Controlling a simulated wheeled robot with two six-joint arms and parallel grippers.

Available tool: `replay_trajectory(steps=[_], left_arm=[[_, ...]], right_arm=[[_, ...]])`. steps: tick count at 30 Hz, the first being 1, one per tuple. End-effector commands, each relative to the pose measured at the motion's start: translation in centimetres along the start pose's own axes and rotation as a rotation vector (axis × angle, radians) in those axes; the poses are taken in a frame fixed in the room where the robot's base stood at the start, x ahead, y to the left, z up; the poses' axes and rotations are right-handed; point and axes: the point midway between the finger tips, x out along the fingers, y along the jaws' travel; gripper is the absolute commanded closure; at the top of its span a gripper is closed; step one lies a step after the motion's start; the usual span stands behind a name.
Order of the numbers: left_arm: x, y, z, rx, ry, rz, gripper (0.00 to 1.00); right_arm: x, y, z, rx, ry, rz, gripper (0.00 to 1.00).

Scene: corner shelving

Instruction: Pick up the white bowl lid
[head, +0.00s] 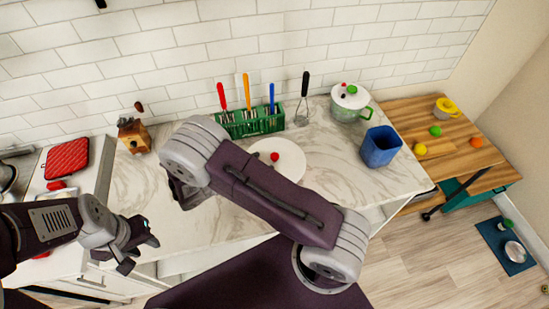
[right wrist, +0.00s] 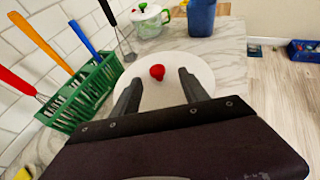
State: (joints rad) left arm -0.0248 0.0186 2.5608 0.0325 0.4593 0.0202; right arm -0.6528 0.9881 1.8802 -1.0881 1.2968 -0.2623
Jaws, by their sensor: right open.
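The white bowl lid (head: 288,154) is a round white disc with a red knob on the marble counter. My right arm covers part of it in the head view. In the right wrist view the lid (right wrist: 157,92) lies ahead, its red knob seen between the fingers. My right gripper (right wrist: 158,80) is open with nothing held; whether its fingers touch the lid I cannot tell. Its fingers are hidden behind my arm in the head view. My left gripper (head: 140,254) is open and empty at the lower left, near the counter's front edge, away from the lid.
A green rack (head: 254,122) with utensils stands behind the lid, close to its left in the wrist view. A wooden box (head: 134,136) is at left.

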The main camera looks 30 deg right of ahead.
Motion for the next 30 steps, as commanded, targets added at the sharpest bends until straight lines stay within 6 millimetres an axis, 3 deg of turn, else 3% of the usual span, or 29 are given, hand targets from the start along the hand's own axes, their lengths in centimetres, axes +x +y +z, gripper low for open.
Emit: replay_trajectory(steps=[3,10,14,18,25,26,30], left_arm=[[-1.2,0.0,-0.2,0.0,0.001,0.0,0.64],[-1.8,0.0,-0.2,0.0,0.001,0.0,0.64],[-3.7,0.1,-0.4,0.0,0.001,0.0,0.64],[-4.0,0.1,-0.5,0.0,0.001,0.0,0.64],[-3.9,0.1,-0.4,0.0,0.001,0.0,0.64],[-3.9,0.1,-0.4,0.0,0.001,0.0,0.64],[-3.9,0.1,-0.4,0.0,0.001,0.0,0.64]], right_arm=[[1.8,-0.1,0.4,-0.001,-0.001,-0.004,0.48],[3.1,0.0,0.4,0.0,0.001,-0.004,0.48],[5.5,0.0,0.7,-0.002,0.001,-0.008,0.48],[7.4,0.1,0.3,0.001,0.001,-0.004,0.48],[7.7,0.1,0.1,0.001,0.002,-0.002,0.48],[7.7,0.1,0.1,0.001,0.002,-0.002,0.53],[7.7,0.1,0.1,0.001,0.002,-0.002,0.92]])
